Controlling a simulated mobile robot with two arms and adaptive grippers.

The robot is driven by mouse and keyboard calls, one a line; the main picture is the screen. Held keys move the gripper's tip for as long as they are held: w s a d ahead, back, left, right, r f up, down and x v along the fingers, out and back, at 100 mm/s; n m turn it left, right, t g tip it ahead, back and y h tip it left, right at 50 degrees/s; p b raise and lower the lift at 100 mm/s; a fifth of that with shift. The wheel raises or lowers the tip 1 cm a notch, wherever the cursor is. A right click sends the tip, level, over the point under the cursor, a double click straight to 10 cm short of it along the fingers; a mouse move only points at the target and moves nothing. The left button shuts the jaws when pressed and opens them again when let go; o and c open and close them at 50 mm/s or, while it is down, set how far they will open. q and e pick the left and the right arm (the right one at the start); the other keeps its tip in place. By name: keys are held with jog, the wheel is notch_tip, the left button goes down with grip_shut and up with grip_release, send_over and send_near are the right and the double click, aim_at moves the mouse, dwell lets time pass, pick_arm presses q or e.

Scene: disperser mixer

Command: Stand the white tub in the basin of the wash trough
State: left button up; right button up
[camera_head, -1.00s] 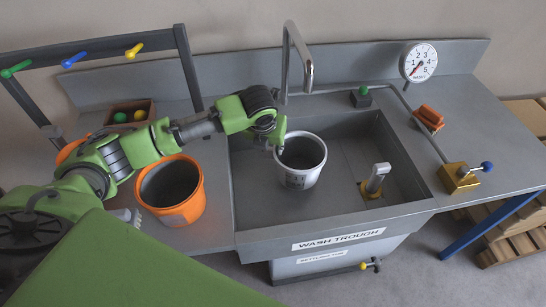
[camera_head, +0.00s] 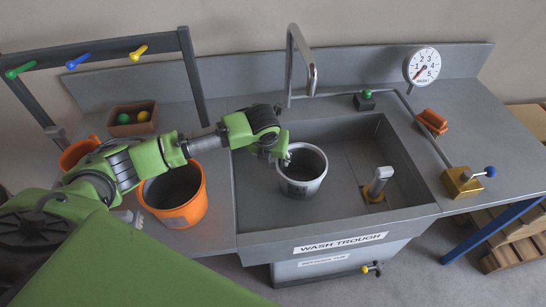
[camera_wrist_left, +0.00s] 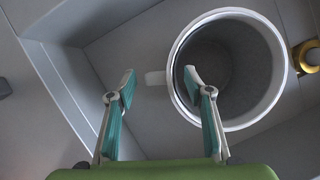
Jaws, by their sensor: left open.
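The white tub (camera_head: 302,186) stands upright in the left part of the basin (camera_head: 345,195) of the wash trough (camera_head: 340,243). It looks empty, and its round rim shows from above in the left wrist view (camera_wrist_left: 279,75). My left gripper (camera_head: 284,158) is at the tub's upper left side. Whether a finger touches the tub cannot be told. My right gripper is not in view.
An orange bucket (camera_head: 178,214) stands left of the basin under my left arm. A metal post on a brass base (camera_head: 380,182) stands in the basin, right of the tub. The faucet (camera_head: 302,60) rises behind. A brass valve (camera_head: 462,182) and orange brush (camera_head: 432,121) are at the right.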

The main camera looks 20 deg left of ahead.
pick_arm(q)
jog(key=v, duration=1.2)
jog(key=shift+w+r, duration=0.1)
jog(key=shift+r, duration=0.05)
